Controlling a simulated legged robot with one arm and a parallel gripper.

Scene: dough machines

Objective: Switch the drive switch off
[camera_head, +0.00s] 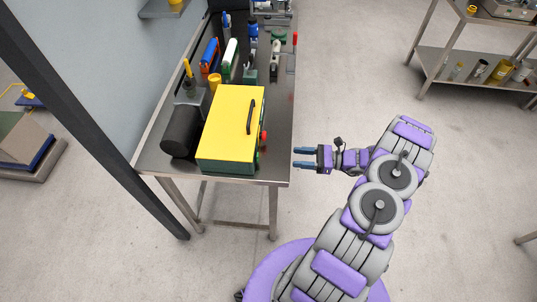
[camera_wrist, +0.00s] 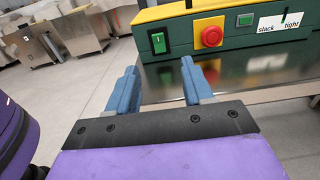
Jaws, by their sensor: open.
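A yellow-topped, dark green machine (camera_head: 232,120) with a black handle stands on a steel table. In the wrist view its front panel (camera_wrist: 180,38) carries a green rocker switch (camera_wrist: 158,42) with a white mark, likely the drive switch. Right of it are a red mushroom button (camera_wrist: 210,36) on a yellow plate and a small green button (camera_wrist: 245,19). My gripper (camera_head: 305,157) is open and empty, right of the table edge and apart from the machine. In the wrist view my gripper's fingers (camera_wrist: 158,68) point at the panel, with the rocker switch above the gap between them.
The steel table (camera_head: 278,150) has its edge just left of my gripper. A black cylinder (camera_head: 182,132) lies left of the machine, and several tools stand behind it. A slack/tight label (camera_wrist: 281,22) is at the panel's right. Open floor lies between the table and a shelf (camera_head: 465,68).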

